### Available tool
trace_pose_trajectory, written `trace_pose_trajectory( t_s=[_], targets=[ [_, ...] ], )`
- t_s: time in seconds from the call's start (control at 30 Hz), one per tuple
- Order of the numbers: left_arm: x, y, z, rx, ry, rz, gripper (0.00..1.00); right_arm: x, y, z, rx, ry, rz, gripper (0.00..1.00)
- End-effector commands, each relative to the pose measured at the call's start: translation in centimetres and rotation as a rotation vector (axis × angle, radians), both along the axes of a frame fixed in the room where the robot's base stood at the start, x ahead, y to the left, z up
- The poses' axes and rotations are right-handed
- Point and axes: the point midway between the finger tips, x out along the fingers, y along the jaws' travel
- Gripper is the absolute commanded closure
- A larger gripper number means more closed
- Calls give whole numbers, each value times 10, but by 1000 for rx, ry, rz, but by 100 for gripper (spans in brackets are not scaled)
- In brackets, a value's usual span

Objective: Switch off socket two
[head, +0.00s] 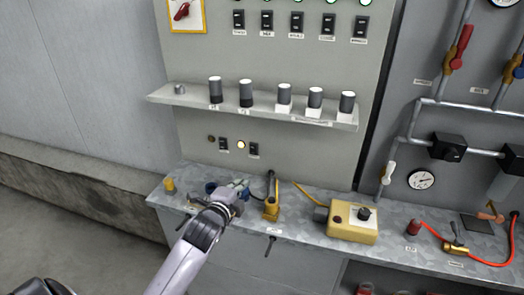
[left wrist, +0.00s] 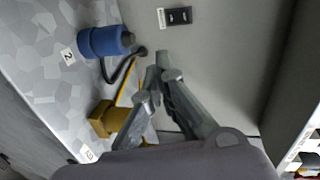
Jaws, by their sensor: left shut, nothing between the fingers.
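Two small black switches sit low on the grey panel in the head view, a left one (head: 222,144) and a right one (head: 253,150). The lamp (head: 241,145) beside the right switch is lit; the lamp (head: 211,138) beside the left one is dark. Their labels are too small to read. My left gripper (head: 240,186) is shut and empty, below the switches and apart from them. In the left wrist view its closed fingertips (left wrist: 163,62) are below a black switch (left wrist: 175,17). A blue connector (left wrist: 105,41) lies by a label "2". My right gripper is out of view.
On the metal bench stand a yellow block (head: 271,208) with a cable and a yellow control box (head: 350,232). Pipes and valves are on the right.

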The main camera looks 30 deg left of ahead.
Motion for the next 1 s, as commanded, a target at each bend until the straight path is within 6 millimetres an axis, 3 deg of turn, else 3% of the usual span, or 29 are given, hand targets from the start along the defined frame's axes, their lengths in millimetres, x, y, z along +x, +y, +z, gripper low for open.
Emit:
trace_pose_trajectory(
  t_s=[0.13, 0.57, 1.0],
  targets=[
    [9, 9, 15, 74, -39, -9, 100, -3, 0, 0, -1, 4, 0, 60],
    [14, 11, 15, 80, -40, -10, 100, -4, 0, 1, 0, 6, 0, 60],
    [80, 26, 5, 77, -41, -10, 100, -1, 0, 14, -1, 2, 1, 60]
  ],
)
